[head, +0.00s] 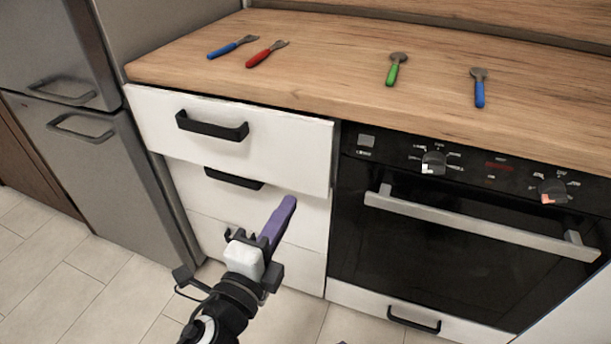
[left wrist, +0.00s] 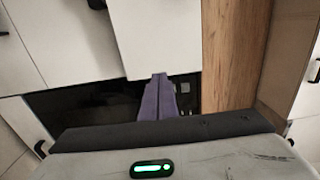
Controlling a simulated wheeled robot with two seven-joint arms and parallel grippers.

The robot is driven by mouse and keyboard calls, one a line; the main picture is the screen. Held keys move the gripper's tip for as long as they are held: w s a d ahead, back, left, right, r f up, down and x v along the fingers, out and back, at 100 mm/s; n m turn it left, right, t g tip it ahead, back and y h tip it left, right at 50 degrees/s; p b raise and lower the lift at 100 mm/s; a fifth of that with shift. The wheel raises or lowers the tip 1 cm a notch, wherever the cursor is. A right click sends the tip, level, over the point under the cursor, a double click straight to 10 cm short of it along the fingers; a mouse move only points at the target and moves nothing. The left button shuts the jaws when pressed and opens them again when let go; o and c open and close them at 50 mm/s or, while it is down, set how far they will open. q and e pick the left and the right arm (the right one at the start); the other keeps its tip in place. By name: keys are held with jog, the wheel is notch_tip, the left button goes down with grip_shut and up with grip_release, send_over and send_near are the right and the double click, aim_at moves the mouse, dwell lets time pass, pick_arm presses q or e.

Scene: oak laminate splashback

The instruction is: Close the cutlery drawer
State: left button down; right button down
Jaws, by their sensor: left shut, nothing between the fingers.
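The cutlery drawer appears to be the white top drawer (head: 275,150) with a black bar handle (head: 212,126), under the wooden worktop. Its front stands a little out from the drawer fronts below, so it looks slightly open; its inside is hidden. My left gripper (head: 288,204) has purple fingers, shut and empty, in front of the lower drawers and below the top drawer's right part. In the left wrist view the purple fingers (left wrist: 160,85) are together, with their tips by the edge of a white front (left wrist: 165,40). I cannot tell if they touch. My right gripper is not in view.
The worktop (head: 330,75) holds blue, red and green handled cutlery. A black oven (head: 430,250) with a bar handle (head: 480,222) stands right of the drawers. A steel fridge (head: 90,150) stands left. The tiled floor (head: 95,285) in front is clear.

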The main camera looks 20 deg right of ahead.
aim_at(312, 165)
pick_arm(q)
jog(key=b+x, duration=0.1)
jog(key=x, duration=0.8)
jog(key=shift+w+d+b, duration=0.15)
jog(key=shift+b, duration=0.15)
jog(key=shift+w+d, duration=0.15)
jog(key=shift+w, duration=0.05)
jog(key=shift+w+d, duration=0.1)
jog(key=shift+w, duration=0.05)
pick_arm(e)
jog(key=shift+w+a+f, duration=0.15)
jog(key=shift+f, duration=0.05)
